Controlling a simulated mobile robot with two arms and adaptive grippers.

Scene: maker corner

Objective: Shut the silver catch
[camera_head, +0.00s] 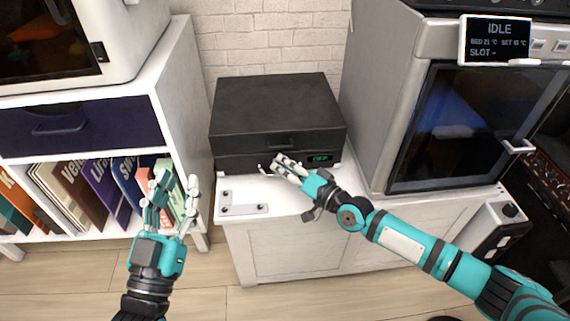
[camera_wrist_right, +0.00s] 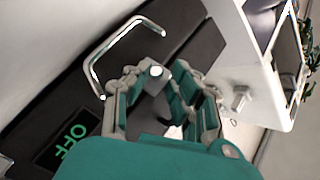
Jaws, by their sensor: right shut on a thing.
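A black box-shaped unit (camera_head: 275,105) stands on a white cabinet against the brick wall. The silver catch, a U-shaped metal loop (camera_wrist_right: 113,42), stands out from the black front in the right wrist view. My right gripper (camera_head: 280,165) is at the lower front of the unit, left of its green display (camera_head: 319,158). In the right wrist view its fingers (camera_wrist_right: 158,88) are closed around a small silver part of the catch, partly hidden by them. My left gripper (camera_head: 175,190) is open and empty, held in front of the bookshelf, away from the unit.
A white cabinet top (camera_head: 285,205) carries a flat grey metal plate (camera_head: 243,209) at its front left. A large grey machine (camera_head: 460,125) with a dark glass door stands close at right. A bookshelf (camera_head: 180,70) with several books stands at left.

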